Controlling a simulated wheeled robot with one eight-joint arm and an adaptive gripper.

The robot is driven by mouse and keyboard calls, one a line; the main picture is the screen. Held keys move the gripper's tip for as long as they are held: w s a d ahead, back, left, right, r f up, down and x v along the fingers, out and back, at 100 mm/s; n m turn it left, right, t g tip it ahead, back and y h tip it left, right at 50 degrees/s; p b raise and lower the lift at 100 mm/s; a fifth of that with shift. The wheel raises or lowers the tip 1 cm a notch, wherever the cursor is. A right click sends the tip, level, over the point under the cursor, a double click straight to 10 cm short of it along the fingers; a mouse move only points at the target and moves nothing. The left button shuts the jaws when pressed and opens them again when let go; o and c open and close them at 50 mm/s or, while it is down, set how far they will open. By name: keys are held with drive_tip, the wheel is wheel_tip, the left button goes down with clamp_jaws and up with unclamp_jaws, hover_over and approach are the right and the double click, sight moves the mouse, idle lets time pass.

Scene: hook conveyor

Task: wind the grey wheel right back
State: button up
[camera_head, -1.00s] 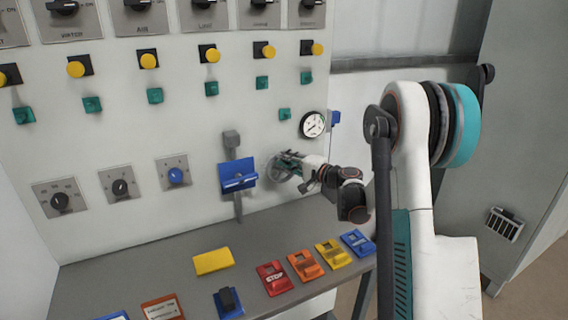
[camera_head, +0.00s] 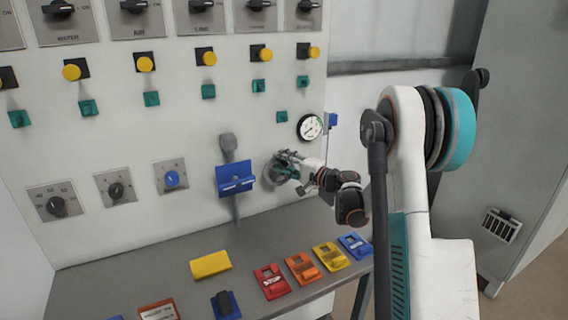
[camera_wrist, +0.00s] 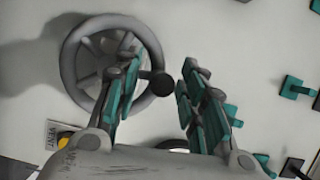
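The grey wheel (camera_head: 273,173) is on the panel below the round gauge, partly hidden by my gripper (camera_head: 286,157) in the head view. In the wrist view the spoked grey wheel (camera_wrist: 68,60) fills the upper left, with a dark round knob (camera_wrist: 161,84) at its right rim. My gripper (camera_wrist: 161,70) is open. Its left finger overlaps the wheel's right side, and its right finger is off to the right. The knob shows between the fingers, nearer the left one; I cannot tell whether either touches it.
A blue bracket (camera_head: 235,180) on a grey lever stands just left of the wheel. The gauge (camera_head: 310,127) is above right. A grey shelf (camera_head: 135,280) below carries several coloured blocks and switches. Rows of yellow and green buttons line the panel above.

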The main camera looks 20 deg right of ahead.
drive_tip(key=shift+s, duration=0.1)
drive_tip(key=v, duration=1.2)
drive_tip(key=shift+f, duration=0.1)
idle(0.8)
